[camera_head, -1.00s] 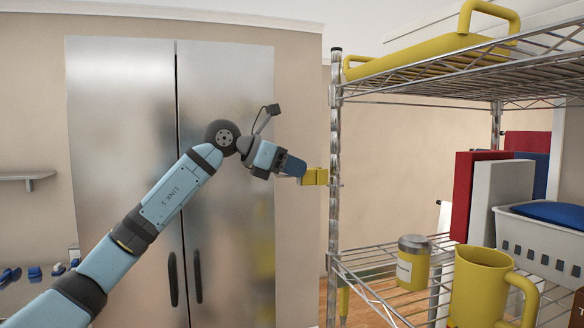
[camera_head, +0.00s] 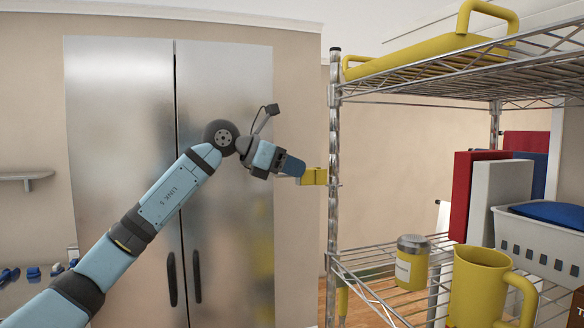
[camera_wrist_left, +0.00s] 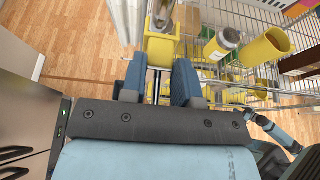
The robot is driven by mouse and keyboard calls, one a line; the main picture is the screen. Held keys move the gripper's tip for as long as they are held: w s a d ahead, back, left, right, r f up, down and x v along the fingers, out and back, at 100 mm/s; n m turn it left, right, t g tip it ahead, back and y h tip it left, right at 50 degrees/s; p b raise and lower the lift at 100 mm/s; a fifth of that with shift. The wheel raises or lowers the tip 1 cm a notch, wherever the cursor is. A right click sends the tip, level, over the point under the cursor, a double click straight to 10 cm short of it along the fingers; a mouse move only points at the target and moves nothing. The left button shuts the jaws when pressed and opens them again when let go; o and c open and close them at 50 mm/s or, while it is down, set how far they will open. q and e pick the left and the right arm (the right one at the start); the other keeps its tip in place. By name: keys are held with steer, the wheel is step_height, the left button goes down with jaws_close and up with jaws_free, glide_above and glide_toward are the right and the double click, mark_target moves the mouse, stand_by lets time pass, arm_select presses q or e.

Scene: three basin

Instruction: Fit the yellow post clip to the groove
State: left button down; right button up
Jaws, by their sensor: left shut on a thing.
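The yellow post clip (camera_head: 314,177) is at the tip of my left gripper (camera_head: 299,173), beside the ribbed metal corner post (camera_head: 334,140) of the wire rack. My left gripper is shut on the clip, which points to the right toward the post. In the left wrist view the yellow clip (camera_wrist_left: 161,50) shows beyond the blue fingers, in line with the post (camera_wrist_left: 162,14). The clip appears to touch the post or lie very close to it; I cannot tell whether it sits in a groove.
The rack's upper shelf (camera_head: 460,85) holds a yellow tray-like thing with a handle. The lower shelf carries a jar (camera_head: 412,263), a yellow mug (camera_head: 480,290), a white basket (camera_head: 545,238) and upright books. Steel cabinet doors (camera_head: 120,150) stand behind my left arm.

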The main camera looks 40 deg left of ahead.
mark_target(311, 169)
arm_select(q)
steer(key=shift+w+d, duration=0.15)
steer(key=shift+w+d, duration=0.75)
steer(key=shift+w, duration=0.35)
steer(key=c, duration=0.8)
jaws_free()
steer(key=shift+s+a, duration=0.1)
